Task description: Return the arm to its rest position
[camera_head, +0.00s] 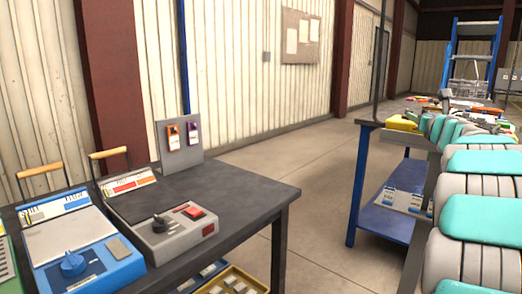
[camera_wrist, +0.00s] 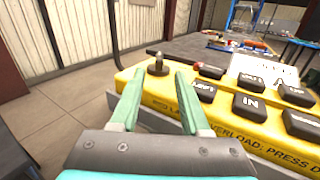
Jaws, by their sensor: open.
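My gripper (camera_wrist: 160,78) shows in the wrist view with its two pale green fingers spread apart and nothing between them. Its fingertips are over or close to the near left end of a yellow control box (camera_wrist: 225,108); I cannot tell whether they touch it. The box has several dark labelled buttons, a red button and a dark knob. In the head view, my teal and grey arm (camera_head: 482,205) fills the right side and reaches toward the blue-legged bench. The gripper is small and partly hidden there, close to the yellow box (camera_head: 402,122).
A dark table (camera_head: 235,190) at the left holds a blue device (camera_head: 80,255), a grey device (camera_head: 165,230) and an upright panel with orange and purple tags. A blue-legged bench (camera_head: 356,190) stands under my arm. Concrete floor (camera_head: 300,155) lies open between them.

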